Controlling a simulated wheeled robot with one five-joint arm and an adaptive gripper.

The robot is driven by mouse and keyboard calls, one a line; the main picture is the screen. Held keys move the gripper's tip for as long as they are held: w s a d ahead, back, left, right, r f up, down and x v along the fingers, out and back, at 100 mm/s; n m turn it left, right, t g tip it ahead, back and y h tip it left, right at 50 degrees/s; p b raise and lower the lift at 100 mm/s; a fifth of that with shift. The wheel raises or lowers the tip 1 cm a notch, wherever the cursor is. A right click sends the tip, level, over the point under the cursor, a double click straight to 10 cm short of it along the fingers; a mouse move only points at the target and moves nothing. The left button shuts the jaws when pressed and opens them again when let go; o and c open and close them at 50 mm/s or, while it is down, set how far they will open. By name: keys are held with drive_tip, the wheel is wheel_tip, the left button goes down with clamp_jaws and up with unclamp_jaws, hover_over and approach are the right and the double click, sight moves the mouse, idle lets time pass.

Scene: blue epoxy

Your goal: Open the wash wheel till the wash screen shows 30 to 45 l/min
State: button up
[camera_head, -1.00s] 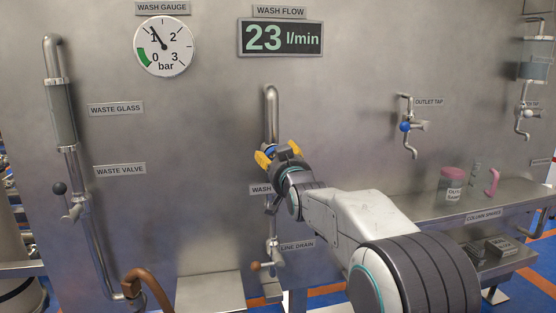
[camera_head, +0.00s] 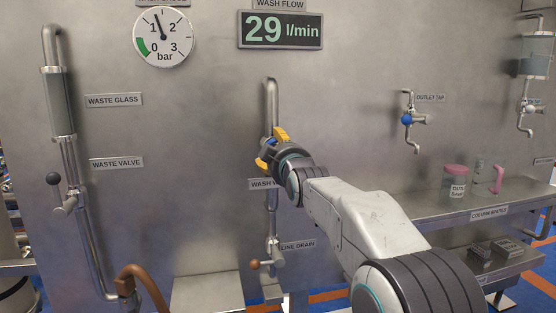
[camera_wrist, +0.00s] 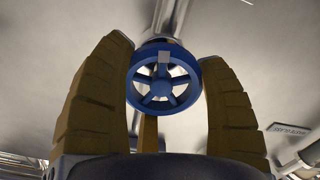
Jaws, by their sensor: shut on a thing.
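The wash flow screen (camera_head: 280,31) on the steel panel reads 29 l/min. The blue wash wheel (camera_wrist: 163,78) shows in the wrist view, spoked, with a pale square mark near its top. It sits between the two yellow-padded fingers of my gripper (camera_wrist: 165,100). In the head view my gripper (camera_head: 272,148) is at the wheel on the vertical wash pipe (camera_head: 271,100), shut on the wheel and tilted. It hides most of the wheel there and part of the wash label.
The wash gauge (camera_head: 163,37) points slightly above 1 bar. The waste valve (camera_head: 65,195) is at left, the outlet tap (camera_head: 408,120) at right. A shelf (camera_head: 440,208) holds jars.

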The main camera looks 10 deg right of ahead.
drive_tip(key=shift+a+r+n, duration=0.2)
drive_tip(key=shift+r+n, duration=0.25)
drive_tip(key=shift+n, duration=0.45)
drive_tip(key=shift+b, duration=0.3)
drive_tip(key=o, duration=0.9)
drive_tip(key=shift+a, duration=0.15)
drive_tip(key=shift+o, duration=1.2)
drive_tip(key=shift+f, duration=0.25)
drive_tip(key=shift+s, duration=0.1)
drive_tip(key=s, duration=1.2)
